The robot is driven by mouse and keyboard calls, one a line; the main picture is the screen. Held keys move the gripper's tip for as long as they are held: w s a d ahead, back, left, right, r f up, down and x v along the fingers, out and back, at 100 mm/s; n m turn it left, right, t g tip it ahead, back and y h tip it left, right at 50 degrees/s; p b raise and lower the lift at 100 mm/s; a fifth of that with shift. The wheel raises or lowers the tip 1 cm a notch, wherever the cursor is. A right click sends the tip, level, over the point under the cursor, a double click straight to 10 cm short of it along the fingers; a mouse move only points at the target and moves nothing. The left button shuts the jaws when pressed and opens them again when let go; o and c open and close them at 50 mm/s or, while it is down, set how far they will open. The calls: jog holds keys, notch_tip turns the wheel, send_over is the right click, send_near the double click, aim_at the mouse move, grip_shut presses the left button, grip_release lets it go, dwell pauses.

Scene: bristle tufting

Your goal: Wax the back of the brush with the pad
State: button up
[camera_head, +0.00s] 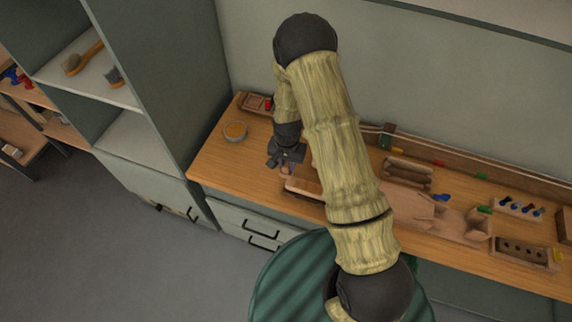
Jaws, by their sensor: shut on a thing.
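My gripper (284,164) is above the workbench, pointing down, left of my forearm. It is shut on a small, dull pinkish-brown thing (286,171), which looks like the pad; the dark fingers hide part of it. Just below and right of it, a flat wooden piece (304,187) lies near the bench's front edge. It looks like the brush, back up, but its bristles do not show and my arm covers its right end. I cannot tell whether the pad touches it. A round tin (235,131) with a tan filling, perhaps the wax, stands to the left.
The wooden workbench (215,160) runs along the wall. A small tray (257,103) with a red item is at its back left. Wooden holders (408,172) and a block with holes (522,250) stand right of my arm. A shelf unit (170,90) rises at left, holding brushes.

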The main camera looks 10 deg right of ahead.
jog(key=shift+r+p, duration=0.65)
jog(key=shift+r, duration=0.7)
jog(key=shift+w, duration=0.1)
jog(key=shift+d+f+b, duration=0.25)
jog(key=shift+f+b, duration=0.05)
jog(key=d+f+n+b, duration=0.4)
jog(key=d+f, duration=0.1)
jog(key=d, duration=0.2)
jog(key=shift+d+n, duration=0.35)
jog(key=shift+n, duration=0.05)
jog(key=shift+s+r, duration=0.1)
jog(key=shift+s, duration=0.1)
